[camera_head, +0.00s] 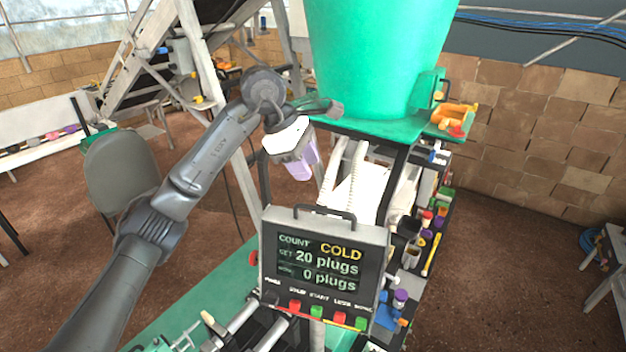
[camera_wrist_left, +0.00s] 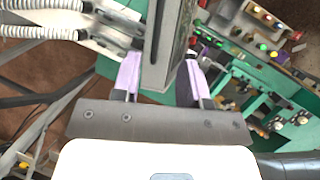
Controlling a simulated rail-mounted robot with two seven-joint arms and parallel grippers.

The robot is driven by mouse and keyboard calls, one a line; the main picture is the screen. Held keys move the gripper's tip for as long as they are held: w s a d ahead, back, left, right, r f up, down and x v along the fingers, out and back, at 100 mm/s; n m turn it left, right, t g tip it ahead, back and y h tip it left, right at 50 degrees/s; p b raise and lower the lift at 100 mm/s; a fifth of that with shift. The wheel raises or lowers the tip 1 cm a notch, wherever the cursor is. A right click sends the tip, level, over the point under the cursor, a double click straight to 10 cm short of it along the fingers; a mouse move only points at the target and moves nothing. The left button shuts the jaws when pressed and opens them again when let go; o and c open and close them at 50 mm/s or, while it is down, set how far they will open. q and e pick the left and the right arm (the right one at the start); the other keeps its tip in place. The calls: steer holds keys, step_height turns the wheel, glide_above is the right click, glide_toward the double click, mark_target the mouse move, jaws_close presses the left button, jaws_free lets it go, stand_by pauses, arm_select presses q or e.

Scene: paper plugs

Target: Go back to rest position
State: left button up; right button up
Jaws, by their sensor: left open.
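My left arm comes in from the left in the head view. Its gripper (camera_head: 304,168) hangs above and behind the top edge of the control panel (camera_head: 378,235), with its lilac fingers pointing down. In the left wrist view the two lilac fingers (camera_wrist_left: 160,72) stand apart, and the gripper is open. A grey panel edge (camera_wrist_left: 163,45) shows between the fingers in that view; I cannot tell how far below them it lies. The panel's screen (camera_head: 325,262) reads "COLD", "20 plugs" and "0 plugs". My right gripper is not in view.
A large green hopper (camera_head: 375,60) stands just behind the gripper. White ribbed hoses (camera_head: 343,170) run beside it. Red and green buttons (camera_head: 317,311) line the panel's lower edge. Orange parts (camera_head: 455,115) sit on the right ledge. A grey chair (camera_head: 120,170) stands at left.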

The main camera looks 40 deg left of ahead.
arm_select(q)
steer(key=shift+s+a+r, duration=0.15)
steer(key=shift+s+r, duration=0.05)
steer(key=shift+r, duration=0.25)
stand_by(0.4)
